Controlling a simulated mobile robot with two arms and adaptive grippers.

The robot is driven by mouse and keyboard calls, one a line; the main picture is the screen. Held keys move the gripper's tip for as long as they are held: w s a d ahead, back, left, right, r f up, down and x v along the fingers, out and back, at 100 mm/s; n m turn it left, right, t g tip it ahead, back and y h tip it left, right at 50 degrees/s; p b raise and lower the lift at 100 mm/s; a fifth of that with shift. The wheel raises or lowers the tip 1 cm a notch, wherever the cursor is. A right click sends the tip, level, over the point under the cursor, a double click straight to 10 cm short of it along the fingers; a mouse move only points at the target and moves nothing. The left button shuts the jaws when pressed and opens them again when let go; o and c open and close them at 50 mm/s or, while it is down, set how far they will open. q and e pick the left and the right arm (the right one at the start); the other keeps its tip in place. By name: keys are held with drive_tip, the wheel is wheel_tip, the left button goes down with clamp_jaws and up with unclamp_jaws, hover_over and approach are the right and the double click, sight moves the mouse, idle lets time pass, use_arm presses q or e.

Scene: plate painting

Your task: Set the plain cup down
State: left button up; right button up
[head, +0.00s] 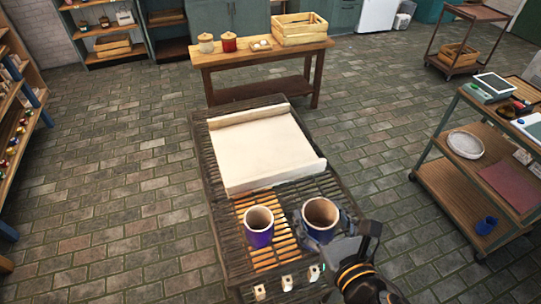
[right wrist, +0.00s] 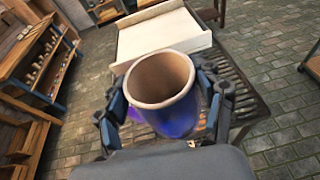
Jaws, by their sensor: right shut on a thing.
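A blue cup with a brown inside and pale rim (head: 320,213) stands upright between the fingers of my right gripper (head: 323,232). In the right wrist view this cup (right wrist: 165,100) fills the middle, with the fingers of my right gripper (right wrist: 170,97) closed on both its sides. It is over the near part of the slatted table; its base is hidden, so I cannot tell whether it touches the slats. A second, purple-blue cup (head: 259,229) stands upright on the slats just to its left, and a bit shows behind the held cup. My left gripper is out of view.
A cream board with raised sides (head: 258,150) covers the far part of the slatted table (head: 212,170). Small pale blocks (head: 287,282) sit at its near edge. A wooden cart (head: 455,195) stands to the right and a wooden bench (head: 255,58) behind.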

sight(324, 208)
drive_tip(key=shift+s+a+r, duration=0.2)
drive_tip(key=shift+s, duration=0.05)
drive_tip(key=w+b, duration=0.1)
drive_tip(key=w+d+f+b, duration=0.1)
drive_tip(key=b, duration=0.1)
drive_tip(key=shift+f, duration=0.3)
drive_tip(key=shift+w+d+f+b, duration=0.2)
drive_tip(key=shift+w+b, duration=0.1)
drive_tip(key=shift+w, duration=0.2)
drive_tip(key=shift+w+d+f+b, duration=0.2)
drive_tip(key=shift+w+b, duration=0.1)
drive_tip(key=shift+w, duration=0.2)
drive_tip(key=w+d+f, duration=0.1)
drive_tip(key=w+f, duration=0.2)
drive_tip(key=w+d+f, duration=0.1)
drive_tip(key=w+f, duration=0.2)
drive_tip(key=w+d+f+p, duration=0.1)
drive_tip(key=w+f, duration=0.2)
drive_tip(key=f, duration=0.1)
drive_tip(key=shift+d, duration=0.4)
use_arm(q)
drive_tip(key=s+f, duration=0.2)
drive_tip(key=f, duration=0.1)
use_arm(e)
drive_tip(key=shift+f, duration=0.25)
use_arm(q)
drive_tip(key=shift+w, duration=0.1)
use_arm(e)
drive_tip(key=shift+f, duration=0.1)
